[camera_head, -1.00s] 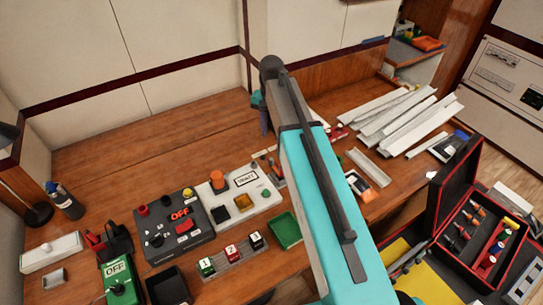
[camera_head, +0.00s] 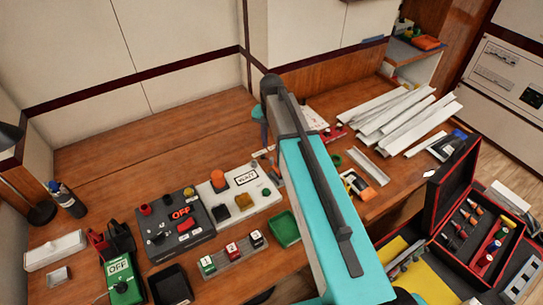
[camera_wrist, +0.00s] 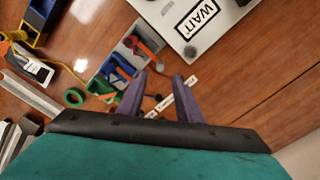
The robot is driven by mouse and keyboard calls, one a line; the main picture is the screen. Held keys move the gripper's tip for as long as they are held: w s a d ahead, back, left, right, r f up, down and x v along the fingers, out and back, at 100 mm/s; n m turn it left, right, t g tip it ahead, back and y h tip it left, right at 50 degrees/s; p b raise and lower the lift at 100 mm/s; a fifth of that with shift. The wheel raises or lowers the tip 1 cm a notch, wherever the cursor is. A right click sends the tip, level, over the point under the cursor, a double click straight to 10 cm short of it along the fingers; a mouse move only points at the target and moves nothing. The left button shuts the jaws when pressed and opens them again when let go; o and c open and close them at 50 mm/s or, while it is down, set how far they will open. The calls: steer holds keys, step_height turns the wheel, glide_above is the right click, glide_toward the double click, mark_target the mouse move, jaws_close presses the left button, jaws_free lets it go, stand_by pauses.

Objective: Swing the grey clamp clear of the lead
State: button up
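My gripper (camera_wrist: 161,75) is open in the wrist view. Its two dark purple fingers stand apart, with nothing held between the tips. Just left of the fingers is a grey open holder (camera_wrist: 133,47) with blue, orange and green parts. I cannot tell for sure which piece is the grey clamp or which is the lead. White label strips (camera_wrist: 180,94) lie beyond and between the fingers. In the head view my arm covers most of this spot, and the fingertips are hidden.
The white box marked WAIT (camera_head: 247,190) stands beside the holder. A dark box marked OFF (camera_head: 175,228) and a green tray (camera_head: 285,229) are near. White strips (camera_head: 405,120) and a green ring (camera_wrist: 74,97) lie on the other side. Bare wood (camera_wrist: 245,95) is right of my fingers.

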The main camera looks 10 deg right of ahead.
mark_target(272, 159)
steer(key=shift+f+p, duration=1.15)
steer(key=shift+f, duration=2.9)
